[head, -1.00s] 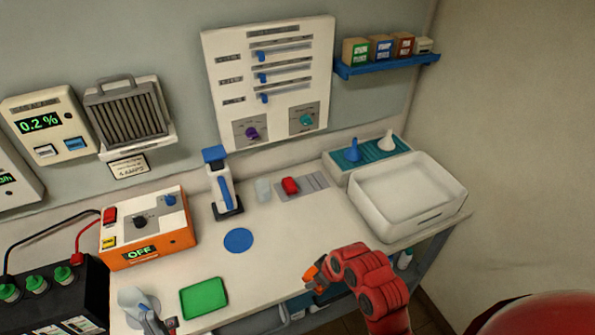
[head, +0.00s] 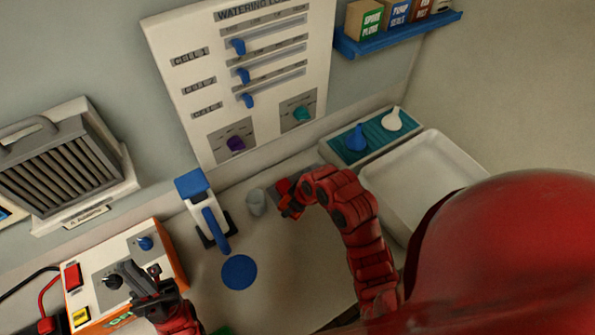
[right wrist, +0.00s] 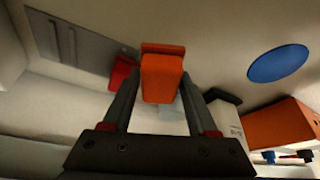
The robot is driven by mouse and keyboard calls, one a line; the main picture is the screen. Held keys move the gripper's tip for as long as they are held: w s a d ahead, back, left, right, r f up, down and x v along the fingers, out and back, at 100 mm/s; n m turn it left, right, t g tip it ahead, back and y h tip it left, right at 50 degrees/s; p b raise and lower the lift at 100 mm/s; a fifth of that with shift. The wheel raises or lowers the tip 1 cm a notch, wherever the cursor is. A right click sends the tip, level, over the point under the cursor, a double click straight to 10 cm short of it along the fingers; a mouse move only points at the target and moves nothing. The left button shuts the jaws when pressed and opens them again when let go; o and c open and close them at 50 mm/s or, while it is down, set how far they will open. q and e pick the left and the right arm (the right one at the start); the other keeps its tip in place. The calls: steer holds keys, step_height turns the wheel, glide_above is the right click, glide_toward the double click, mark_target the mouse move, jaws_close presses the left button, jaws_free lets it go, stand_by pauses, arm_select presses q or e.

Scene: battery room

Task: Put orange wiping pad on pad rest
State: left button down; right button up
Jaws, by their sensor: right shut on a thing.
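The orange wiping pad (right wrist: 161,76) is between the fingers of my right gripper (right wrist: 155,98) in the right wrist view, and the gripper is shut on it. In the head view my right gripper (head: 291,203) is over the back of the bench, beside the clear cup, and the pad is hard to pick out against the red arm. A grey plate with line marks (right wrist: 78,40) lies beyond the pad. I cannot tell for sure whether it is the pad rest. My left gripper (head: 138,272) is in front of the orange control box, fingers apart and empty.
A red block (right wrist: 122,73) sits by the grey plate, close to the pad. A clear cup (head: 256,202) and a white-and-blue dispenser (head: 205,212) stand left of my right gripper. A blue disc (head: 239,272) lies on the bench. A white basin (head: 425,160) is at right.

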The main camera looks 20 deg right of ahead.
steer(key=w+d+b, duration=0.1)
steer(key=w+d, duration=0.2)
steer(key=w+d+f+b, duration=0.1)
steer(key=w+d+b, duration=0.1)
steer(key=w+d, duration=0.2)
steer(key=w+d+b, duration=0.1)
steer(key=w+d, duration=0.2)
steer(key=shift+w+d+f, duration=0.2)
steer(key=shift+w+f, duration=0.1)
step_height(320, 180, down, 4)
steer(key=shift+s+r+b, duration=0.1)
steer(key=shift+r+b, duration=0.15)
steer(key=shift+b, duration=0.45)
steer(key=shift+f, duration=0.15)
steer(key=o, duration=1.3)
